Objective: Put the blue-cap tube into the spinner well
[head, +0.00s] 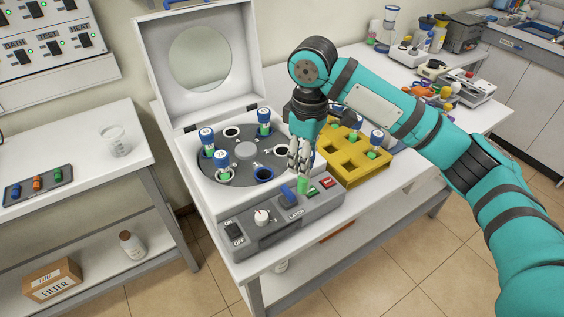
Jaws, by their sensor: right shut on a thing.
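My right gripper (300,164) points down over the front right edge of the spinner and is shut on a tube. The open spinner has a dark rotor (240,174) with a grey hub. Blue-cap tubes stand in it at the left (207,139), front left (222,161) and back (264,119). A blue-ringed well (264,174) at the rotor's front looks empty, left of the held tube. My left gripper is out of view.
The spinner's lid (199,60) stands raised at the back. A yellow rack (350,172) with blue-cap tubes is close on the right. A beaker (117,141) stands on the left table.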

